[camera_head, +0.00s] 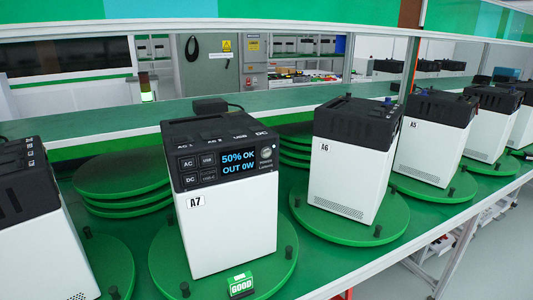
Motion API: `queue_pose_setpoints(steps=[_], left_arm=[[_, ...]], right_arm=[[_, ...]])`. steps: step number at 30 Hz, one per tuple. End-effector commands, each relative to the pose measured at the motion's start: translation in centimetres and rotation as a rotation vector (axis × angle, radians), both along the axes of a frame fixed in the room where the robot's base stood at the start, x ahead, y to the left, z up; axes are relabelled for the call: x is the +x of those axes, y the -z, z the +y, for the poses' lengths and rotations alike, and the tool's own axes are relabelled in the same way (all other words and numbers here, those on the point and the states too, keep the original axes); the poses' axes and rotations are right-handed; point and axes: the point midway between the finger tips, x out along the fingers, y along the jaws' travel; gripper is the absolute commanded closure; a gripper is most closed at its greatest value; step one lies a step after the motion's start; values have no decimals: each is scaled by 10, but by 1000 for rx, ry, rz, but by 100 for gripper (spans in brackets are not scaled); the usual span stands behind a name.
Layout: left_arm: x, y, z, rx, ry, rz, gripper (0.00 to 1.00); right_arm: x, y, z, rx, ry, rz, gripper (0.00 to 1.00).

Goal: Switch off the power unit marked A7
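The power unit A7 (232,225) stands upright on a round green turntable (163,262) in the centre foreground. It is a white box with a black top and an "A7" label on its front. Its black front panel carries AC, USB and DC buttons on the left, a lit display (239,163) reading "50% OK" and "OUT 0W", and a round silver button (266,153) at the right. A green "GOOD" tag (241,285) sits at the front of the turntable. Neither of my grippers is in view.
Unit A6 (345,178) and unit A5 (432,150) stand on turntables to the right, with more units beyond. Another unit (50,245) is close at the left. Stacked green discs (125,180) lie behind A7. A green shelf (80,127) runs behind the line.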

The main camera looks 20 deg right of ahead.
Motion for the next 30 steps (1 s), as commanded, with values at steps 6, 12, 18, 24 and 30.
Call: queue_pose_setpoints(steps=[6,12,18,24,30], left_arm=[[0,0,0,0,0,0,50],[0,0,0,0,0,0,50],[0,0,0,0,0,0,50],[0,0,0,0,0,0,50],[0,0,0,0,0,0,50]], right_arm=[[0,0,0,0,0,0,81],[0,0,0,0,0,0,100],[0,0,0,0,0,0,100],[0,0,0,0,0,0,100],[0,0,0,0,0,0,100]])
